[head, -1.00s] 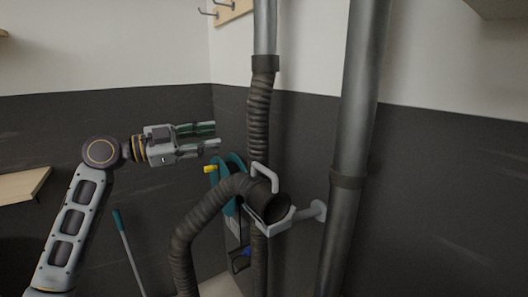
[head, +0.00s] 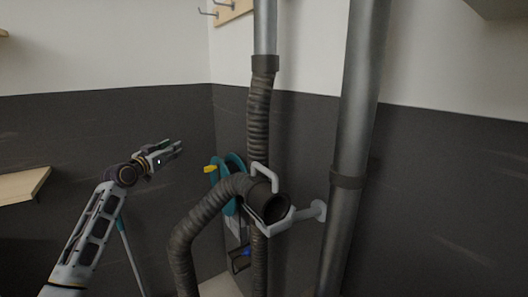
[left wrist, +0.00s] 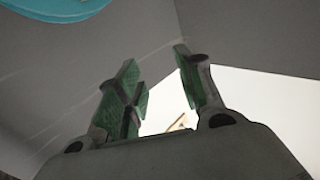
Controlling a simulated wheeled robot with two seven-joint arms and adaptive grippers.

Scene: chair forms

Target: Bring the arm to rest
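My left gripper (head: 173,149) is at the left of the head view, raised in front of the dark wall and pointing right. In the left wrist view its two green-padded fingers (left wrist: 160,88) stand apart with nothing between them. It is clear of the hose (head: 200,212) and its holder. My right gripper does not show in either view.
A ribbed hose rests in a grey holder (head: 283,222) with a handle. A thick metal pipe (head: 358,120) stands to its right. A teal reel (head: 233,163) hangs behind the hose. A wooden shelf (head: 22,184) is at the left edge. Free room lies around my left gripper.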

